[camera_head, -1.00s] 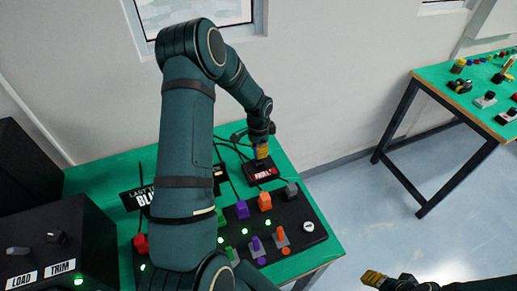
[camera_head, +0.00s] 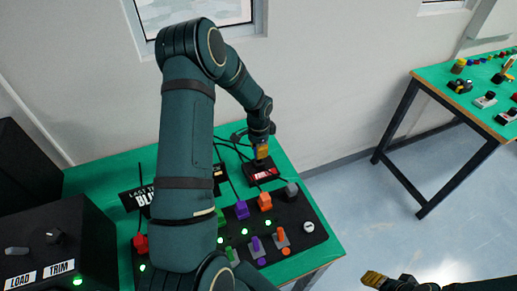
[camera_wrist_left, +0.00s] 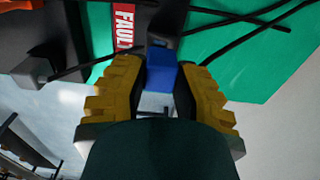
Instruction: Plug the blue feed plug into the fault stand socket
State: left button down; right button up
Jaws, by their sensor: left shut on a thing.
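My left gripper (camera_head: 262,152) points down at the fault stand (camera_head: 264,172), a small black block with a red label at the back right of the green table. In the left wrist view its yellow fingers (camera_wrist_left: 160,95) are shut on the blue feed plug (camera_wrist_left: 160,72). The plug's far end meets a dark part beside the red FAULT label (camera_wrist_left: 124,25). Whether the plug is seated in the socket cannot be told. In the head view the plug is hidden by the fingers. My right gripper (camera_head: 376,281) is at the bottom edge, away from the table, its jaw opening unclear.
A black panel (camera_head: 318,237) in front of the stand carries purple (camera_head: 242,209), orange (camera_head: 265,201) and grey (camera_head: 291,189) plugs with cables and several levers. A dark box labelled LOAD and TRIM (camera_head: 60,235) stands at left. Cables run behind the stand.

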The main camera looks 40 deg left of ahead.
pick_arm(q)
jog(key=shift+f+b, duration=1)
jog(key=shift+f, duration=0.4)
jog(key=c, duration=0.7)
grip_release()
jog(key=shift+c, duration=0.2)
jog(key=shift+r, duration=0.1)
notch_tip(320, 180, up, 12)
